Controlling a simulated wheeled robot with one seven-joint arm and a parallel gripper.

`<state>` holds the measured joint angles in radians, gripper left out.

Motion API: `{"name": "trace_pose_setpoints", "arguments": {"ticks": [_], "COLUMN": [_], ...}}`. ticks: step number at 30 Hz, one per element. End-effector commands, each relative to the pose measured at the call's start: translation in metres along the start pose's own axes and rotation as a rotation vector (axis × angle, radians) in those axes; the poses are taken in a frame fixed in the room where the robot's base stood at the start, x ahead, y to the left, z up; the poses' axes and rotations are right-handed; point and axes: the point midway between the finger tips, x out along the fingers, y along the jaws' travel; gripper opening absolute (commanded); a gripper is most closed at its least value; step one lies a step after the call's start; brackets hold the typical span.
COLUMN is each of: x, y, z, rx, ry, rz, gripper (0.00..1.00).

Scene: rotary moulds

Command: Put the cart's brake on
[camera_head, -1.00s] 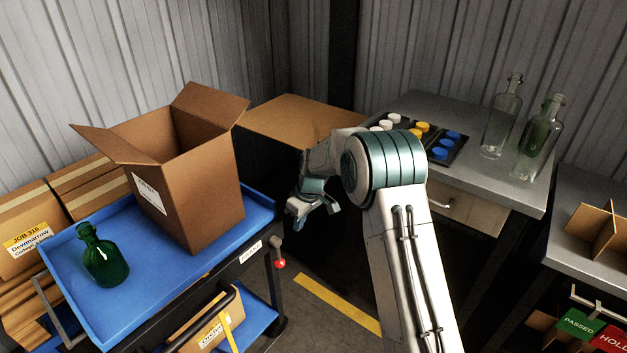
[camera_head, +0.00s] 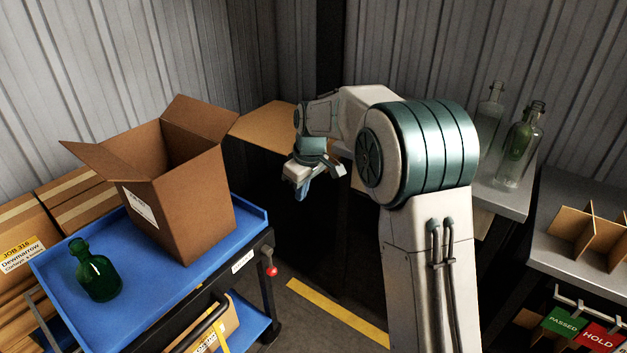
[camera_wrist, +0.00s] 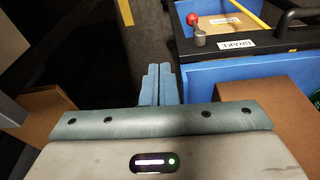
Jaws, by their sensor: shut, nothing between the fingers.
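The cart (camera_head: 262,216) is blue-topped with a dark frame and stands at the lower left in the head view. Its brake lever ends in a red knob (camera_head: 271,271) at the cart's right corner, beside a white label (camera_head: 243,262). In the wrist view the red knob (camera_wrist: 193,19) shows at the top, by a grey pivot, and the label (camera_wrist: 238,44) reads BRAKE upside down. My gripper (camera_head: 302,192) is shut and empty, pointing down, above and to the right of the knob in the head view. Its closed fingers (camera_wrist: 158,72) are apart from the lever.
An open carton (camera_head: 190,205) and a green bottle (camera_head: 96,276) stand on the cart. A cart handle (camera_head: 205,322) juts at its front. A brown carton (camera_head: 270,128) is behind my gripper. Clear bottles (camera_head: 510,155) stand on the right bench. Floor with a yellow line (camera_head: 335,312) is open.

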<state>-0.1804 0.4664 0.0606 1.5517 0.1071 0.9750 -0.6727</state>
Motion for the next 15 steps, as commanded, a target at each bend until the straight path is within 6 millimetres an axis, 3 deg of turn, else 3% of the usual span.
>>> {"name": "trace_pose_setpoints", "arguments": {"ticks": [1, 6, 15], "x": [-0.013, -0.035, -0.051], "y": [-0.001, -0.005, -0.009], "z": [0.005, 0.021, 0.036], "rx": [0.016, 0.069, 0.114], "ry": [0.001, -0.001, -0.003], "rz": [0.006, 0.021, 0.032], "gripper": [0.00, 0.00, 0.00]}}
